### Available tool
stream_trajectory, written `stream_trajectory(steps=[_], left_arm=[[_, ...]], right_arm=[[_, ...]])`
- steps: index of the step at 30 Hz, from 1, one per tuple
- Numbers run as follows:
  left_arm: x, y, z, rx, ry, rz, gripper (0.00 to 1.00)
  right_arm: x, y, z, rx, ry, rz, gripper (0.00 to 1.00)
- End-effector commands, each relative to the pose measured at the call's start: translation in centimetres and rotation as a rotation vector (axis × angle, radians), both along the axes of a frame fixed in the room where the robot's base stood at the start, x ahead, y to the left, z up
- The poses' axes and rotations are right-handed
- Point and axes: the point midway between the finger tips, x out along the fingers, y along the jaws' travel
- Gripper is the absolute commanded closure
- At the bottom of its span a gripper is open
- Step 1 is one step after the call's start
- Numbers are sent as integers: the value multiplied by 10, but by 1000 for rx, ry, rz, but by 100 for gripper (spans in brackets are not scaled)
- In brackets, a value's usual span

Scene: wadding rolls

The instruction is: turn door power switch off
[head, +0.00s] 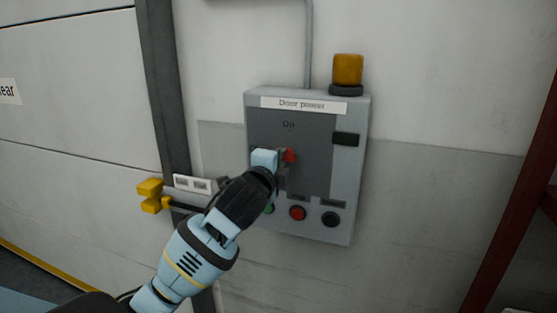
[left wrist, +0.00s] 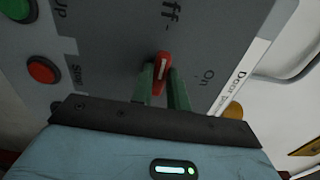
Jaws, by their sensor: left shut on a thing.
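The grey door power box (head: 350,190) hangs on the wall, with a "Door power" label at its top and "On" above the switch. My left gripper (head: 284,162) is at the box front, shut on the red switch handle (head: 290,156). In the left wrist view the handle (left wrist: 162,66) stands between the two green fingers. It lies lengthwise up the picture, its white-marked end towards the partly cut-off "Off" lettering. "On" is to its right. The gripper hides part of the switch in the head view. My right gripper is not in view.
Below the switch are a green button (head: 269,209), a red button (head: 298,213) and a black button (head: 330,219). An amber lamp (head: 348,70) sits on the box. A yellow fitting (head: 150,195) is left of my arm; a dark red post (head: 515,200) stands right.

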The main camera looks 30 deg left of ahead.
Motion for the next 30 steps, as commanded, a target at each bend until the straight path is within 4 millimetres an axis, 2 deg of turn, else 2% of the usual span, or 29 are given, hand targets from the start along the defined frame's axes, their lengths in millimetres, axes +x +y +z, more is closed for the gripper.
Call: stream_trajectory(steps=[20, 21, 25, 30], left_arm=[[0, -1, -2, -63, -12, -2, 100], [0, -1, -2, -63, -12, -1, 81], [0, 0, -2, -62, -13, -1, 64], [0, 0, -1, -61, -13, -1, 62]], right_arm=[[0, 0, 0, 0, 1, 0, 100], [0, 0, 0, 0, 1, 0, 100], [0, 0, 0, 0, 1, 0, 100], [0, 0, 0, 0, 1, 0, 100]])
